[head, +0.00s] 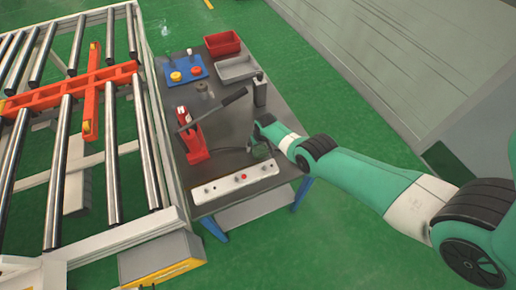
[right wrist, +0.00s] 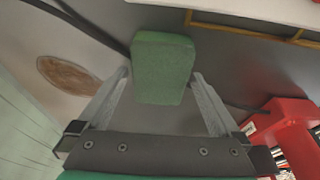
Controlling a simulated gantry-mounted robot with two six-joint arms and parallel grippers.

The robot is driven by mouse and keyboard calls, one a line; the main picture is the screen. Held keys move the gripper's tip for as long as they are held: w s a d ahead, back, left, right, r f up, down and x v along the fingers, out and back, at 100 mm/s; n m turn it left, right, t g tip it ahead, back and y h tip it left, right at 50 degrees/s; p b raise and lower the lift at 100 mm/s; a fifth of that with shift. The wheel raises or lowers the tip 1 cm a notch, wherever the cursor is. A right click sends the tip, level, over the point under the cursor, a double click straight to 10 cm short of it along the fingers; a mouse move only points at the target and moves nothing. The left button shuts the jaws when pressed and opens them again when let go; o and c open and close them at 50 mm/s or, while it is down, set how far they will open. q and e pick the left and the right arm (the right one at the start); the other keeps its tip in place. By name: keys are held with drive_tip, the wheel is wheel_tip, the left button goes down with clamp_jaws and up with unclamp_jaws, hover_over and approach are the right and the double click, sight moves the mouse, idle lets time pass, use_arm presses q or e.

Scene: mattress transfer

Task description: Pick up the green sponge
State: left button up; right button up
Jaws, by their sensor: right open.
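The green sponge (right wrist: 163,62) is a block with rounded corners. In the right wrist view it lies on the grey tabletop at upper centre, with its lower end between my two spread fingertips. My right gripper (right wrist: 161,76) is open, and a gap shows on both sides of the sponge. In the head view the right gripper (head: 258,146) is low over the right part of the dark table (head: 222,113). There the wrist and fingers largely hide the sponge. My left gripper is not in view.
A red press-like tool (head: 194,137) with a long dark lever stands left of the gripper. A white button box (head: 233,186) lies at the table's front. Behind are a blue tray (head: 181,71), a red bin (head: 222,44) and a grey bin (head: 236,68). A roller conveyor (head: 85,120) borders the left.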

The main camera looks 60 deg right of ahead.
sight(259, 147)
drive_tip(key=shift+c, duration=0.2)
drive_tip(key=c, duration=1.1)
drive_tip(key=shift+r, duration=0.1)
wheel_tip(259, 147, up, 5)
drive_tip(key=p, duration=0.5)
drive_tip(key=s+a+r+p, duration=0.2)
drive_tip(key=a+p, duration=0.1)
drive_tip(key=p, duration=0.3)
drive_tip(key=s+a+r+p, duration=0.3)
drive_tip(key=a+p, duration=0.1)
drive_tip(key=p, duration=0.2)
drive_tip(key=s+a+r+p, duration=0.3)
drive_tip(key=a+p, duration=0.1)
drive_tip(key=p, duration=0.2)
drive_tip(key=shift+s+r+p, duration=0.2)
drive_tip(key=shift+s+p, duration=0.05)
drive_tip(key=shift+p, duration=0.05)
